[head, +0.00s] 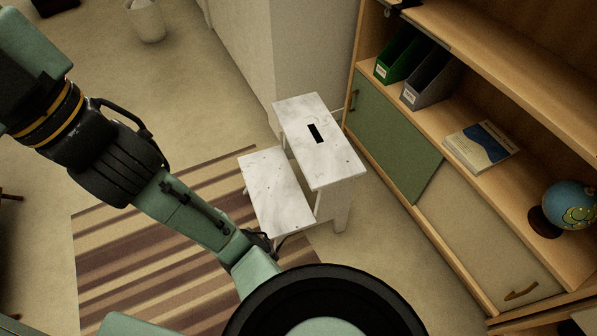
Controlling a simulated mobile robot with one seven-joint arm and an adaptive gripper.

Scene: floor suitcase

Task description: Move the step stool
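The step stool (322,155) is white with a marbled look and has two steps. Its top step has a dark slot. It stands upright on the floor, between the wall corner and the shelf unit. Its lower step (275,190) faces left, towards the striped rug. My arm reaches down from the upper left, and its lower end (262,241) is near the front lower corner of the stool. The fingers are mostly hidden behind my own arm parts, so I cannot tell if they touch the stool or are open.
A wooden shelf unit (437,130) with green and cream sliding doors stands close at the right. It holds file boxes, a book (482,146) and a globe (570,205). A striped rug (120,240) lies at the left. A white bin (146,20) stands at the back left.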

